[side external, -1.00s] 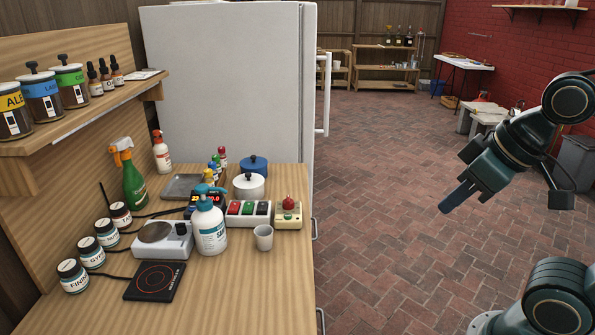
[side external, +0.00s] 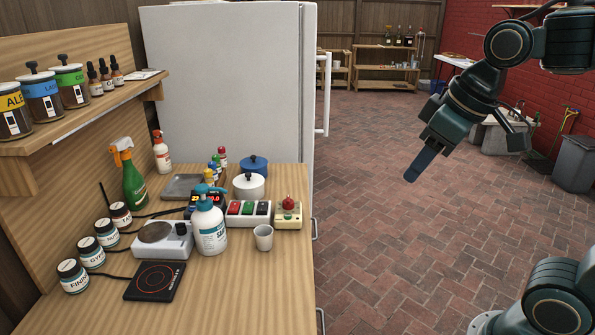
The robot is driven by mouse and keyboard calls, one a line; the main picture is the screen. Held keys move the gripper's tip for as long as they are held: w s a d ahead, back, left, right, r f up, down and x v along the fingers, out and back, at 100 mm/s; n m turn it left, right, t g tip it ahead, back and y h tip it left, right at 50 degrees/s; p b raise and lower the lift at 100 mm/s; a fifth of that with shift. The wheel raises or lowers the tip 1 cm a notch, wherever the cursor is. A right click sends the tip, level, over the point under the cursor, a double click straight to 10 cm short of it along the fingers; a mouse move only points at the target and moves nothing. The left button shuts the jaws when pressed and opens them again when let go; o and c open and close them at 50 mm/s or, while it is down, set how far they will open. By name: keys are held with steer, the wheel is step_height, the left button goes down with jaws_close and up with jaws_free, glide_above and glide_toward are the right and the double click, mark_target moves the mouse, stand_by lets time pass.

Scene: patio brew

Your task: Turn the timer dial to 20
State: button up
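No dial marked as a timer can be made out. A small cream box with a red knob on top (side external: 288,213) stands at the right edge of the wooden counter; its markings are too small to read. A dark unit with a lit red display (side external: 207,198) stands partly hidden behind a white pump bottle (side external: 209,230). My gripper (side external: 416,168) hangs over the brick floor, right of the counter and apart from everything, pointing down and left. Its fingers overlap from this side, so their opening does not show.
A switch box with red and green buttons (side external: 248,212) and a small cup (side external: 263,237) are beside the cream box. A hot plate (side external: 162,240) and several jars stand farther left. A tall white fridge (side external: 230,80) stands behind. The floor between counter and arm is clear.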

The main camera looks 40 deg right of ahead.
steer(key=w+r+n+g, duration=0.1)
steer(key=w+r+n, duration=0.15)
steer(key=w, duration=0.75)
steer(key=n+g, duration=0.4)
steer(key=n, duration=0.1)
glide_above(288, 198)
step_height(288, 198, down, 14)
steer(key=shift+f, duration=0.1)
step_height(288, 198, down, 14)
steer(key=shift+r, duration=0.1)
steer(key=c, duration=0.7)
